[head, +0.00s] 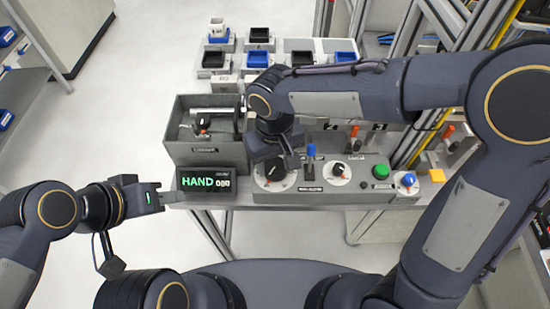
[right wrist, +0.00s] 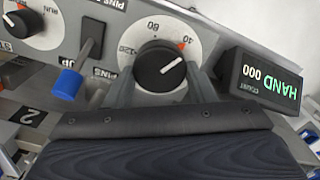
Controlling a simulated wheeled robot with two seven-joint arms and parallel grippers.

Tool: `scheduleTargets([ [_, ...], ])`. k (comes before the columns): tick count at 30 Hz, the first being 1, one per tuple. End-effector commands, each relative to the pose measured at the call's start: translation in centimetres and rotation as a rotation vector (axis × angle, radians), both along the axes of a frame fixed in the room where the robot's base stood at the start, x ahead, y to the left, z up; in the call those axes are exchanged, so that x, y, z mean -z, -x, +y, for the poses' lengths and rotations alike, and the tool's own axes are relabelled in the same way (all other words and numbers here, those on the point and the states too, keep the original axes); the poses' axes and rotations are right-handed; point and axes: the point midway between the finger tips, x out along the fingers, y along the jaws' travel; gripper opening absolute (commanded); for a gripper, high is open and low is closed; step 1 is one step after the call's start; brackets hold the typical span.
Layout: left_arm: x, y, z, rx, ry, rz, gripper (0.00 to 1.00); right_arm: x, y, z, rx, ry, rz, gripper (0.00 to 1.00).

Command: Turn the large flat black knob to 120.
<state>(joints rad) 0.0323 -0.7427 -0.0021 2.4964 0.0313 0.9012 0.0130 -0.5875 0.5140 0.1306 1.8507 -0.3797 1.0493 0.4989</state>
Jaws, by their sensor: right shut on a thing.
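The large flat black knob (right wrist: 160,66) sits on a round white dial plate (right wrist: 186,30) in the right wrist view. Numbers 40 and 120 and an orange mark show on the plate. The knob's white pointer line slants up and right, toward the side with the 40. My right gripper (right wrist: 161,84) is shut on the knob, one finger on each side. In the head view the knob (head: 272,178) is partly hidden by this gripper. My left gripper (head: 162,196) is apart from the panel, left of the display box; its jaw gap is unclear.
A display box (head: 207,181) reading HAND 000 stands left of the knob. A blue-tipped lever (head: 311,153), a smaller black knob (head: 340,170), a green button (head: 381,171) and a blue knob (head: 408,180) are to the right. A grey bin (head: 187,151) stands behind the display.

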Motion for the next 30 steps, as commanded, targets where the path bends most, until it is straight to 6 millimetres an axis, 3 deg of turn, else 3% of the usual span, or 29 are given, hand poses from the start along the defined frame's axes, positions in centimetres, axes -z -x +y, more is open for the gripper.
scheduleTargets([
  [30,-1.8,0.0,0.0,0.0,0.0,0.0,0.36,-0.2,0.3,0.3,-0.965,-0.002,-0.002,0.27],
])
